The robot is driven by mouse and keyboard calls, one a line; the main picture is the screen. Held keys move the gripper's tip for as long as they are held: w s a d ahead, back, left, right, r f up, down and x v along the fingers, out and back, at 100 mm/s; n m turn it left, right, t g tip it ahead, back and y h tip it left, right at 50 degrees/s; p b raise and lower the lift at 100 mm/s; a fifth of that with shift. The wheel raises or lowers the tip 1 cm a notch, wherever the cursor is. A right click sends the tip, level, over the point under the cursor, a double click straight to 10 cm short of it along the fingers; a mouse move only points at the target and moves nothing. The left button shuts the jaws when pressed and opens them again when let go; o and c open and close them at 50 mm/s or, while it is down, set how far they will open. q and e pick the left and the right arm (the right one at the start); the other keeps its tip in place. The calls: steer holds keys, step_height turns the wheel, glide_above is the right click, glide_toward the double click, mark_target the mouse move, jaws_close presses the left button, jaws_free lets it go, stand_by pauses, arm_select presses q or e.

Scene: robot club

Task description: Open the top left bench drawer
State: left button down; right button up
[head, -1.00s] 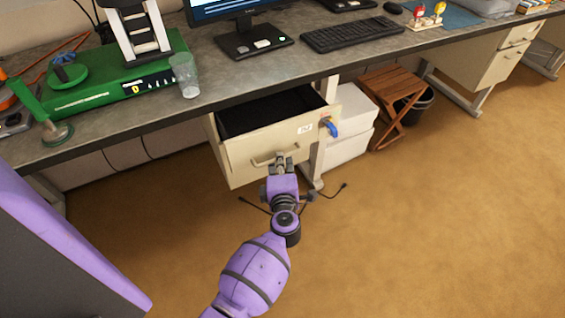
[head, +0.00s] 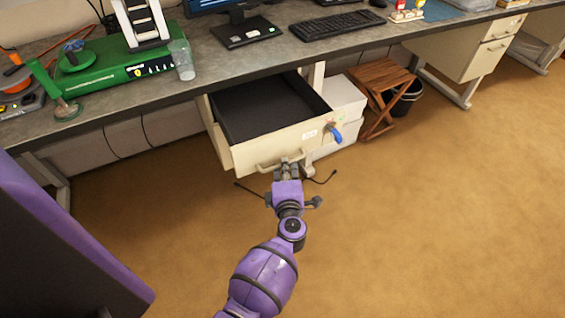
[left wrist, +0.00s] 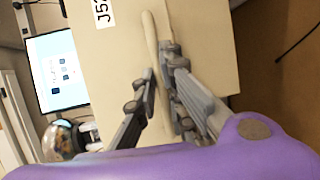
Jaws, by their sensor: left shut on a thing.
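The top left bench drawer (head: 243,158) is a cream drawer under the bench, pulled well out, with its dark empty-looking inside (head: 265,108) showing. Its bar handle (head: 267,167) is on the front face. My left gripper (head: 290,164) is at the right part of the handle, shut on it. In the left wrist view the two fingers (left wrist: 160,92) lie on either side of the pale handle (left wrist: 151,40), and a label (left wrist: 102,12) shows on the drawer front. My right gripper is not in view.
The bench top (head: 215,75) holds a green device (head: 120,72), a clear cup (head: 182,60), a monitor and a keyboard (head: 337,24). A wooden stool (head: 380,90) stands right. The carpet (head: 440,220) in front is clear.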

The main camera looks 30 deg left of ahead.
arm_select(q)
steer(key=shift+s+d+r, duration=0.1)
steer(key=shift+s+d, duration=0.25)
steer(key=shift+d, duration=0.3)
steer(key=shift+s+d+r, duration=0.1)
steer(key=shift+s+d, duration=0.25)
steer(key=shift+d, duration=0.25)
